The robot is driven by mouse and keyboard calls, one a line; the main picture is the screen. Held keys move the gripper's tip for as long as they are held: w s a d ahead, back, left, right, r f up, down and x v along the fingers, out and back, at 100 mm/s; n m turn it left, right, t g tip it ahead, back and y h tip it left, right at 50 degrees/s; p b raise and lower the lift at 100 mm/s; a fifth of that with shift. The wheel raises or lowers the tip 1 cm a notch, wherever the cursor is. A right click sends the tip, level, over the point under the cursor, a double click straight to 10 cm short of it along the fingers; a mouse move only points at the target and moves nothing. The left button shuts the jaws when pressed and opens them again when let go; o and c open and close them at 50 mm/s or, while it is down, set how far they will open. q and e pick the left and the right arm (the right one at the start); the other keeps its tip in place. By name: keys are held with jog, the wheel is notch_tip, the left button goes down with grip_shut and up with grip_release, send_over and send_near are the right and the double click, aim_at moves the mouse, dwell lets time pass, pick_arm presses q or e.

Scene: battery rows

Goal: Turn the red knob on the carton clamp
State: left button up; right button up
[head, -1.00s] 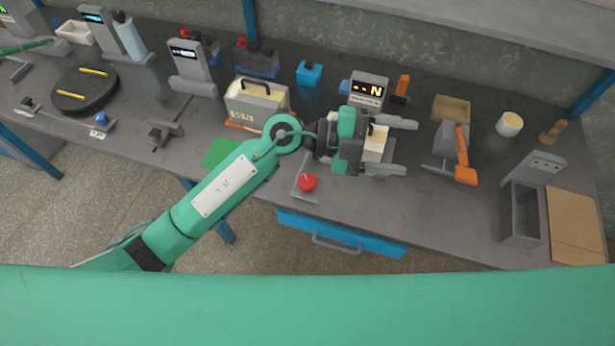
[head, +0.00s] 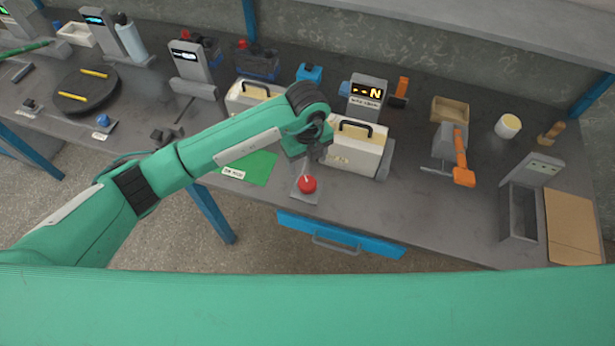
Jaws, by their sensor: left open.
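The red knob (head: 307,184) stands on a small grey plate (head: 300,199) near the front edge of the bench. My left gripper (head: 311,165) points down just above and behind the knob. It is open and holds nothing that I can see; its fingers are small and partly hidden by my wrist, and I cannot tell whether they touch the knob. Right behind it is a cream carton (head: 352,158) with a black handle, with a grey clamp plate (head: 386,160) at its right side. A grey display unit (head: 367,92) stands behind the carton. My right gripper is not in view.
A second cream case (head: 245,97) is partly hidden behind my left arm. A green mat (head: 252,168) lies left of the knob. An orange-handled device (head: 461,160) stands to the right. A blue drawer (head: 340,233) is below the bench edge. Bench between carton and orange handle is clear.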

aim_at(307, 182)
pick_arm(q)
notch_tip(307, 182, down, 10)
jog(key=shift+r+p, duration=0.1)
jog(key=shift+p, duration=1)
jog(key=shift+c, duration=0.2)
jog(key=c, duration=0.9)
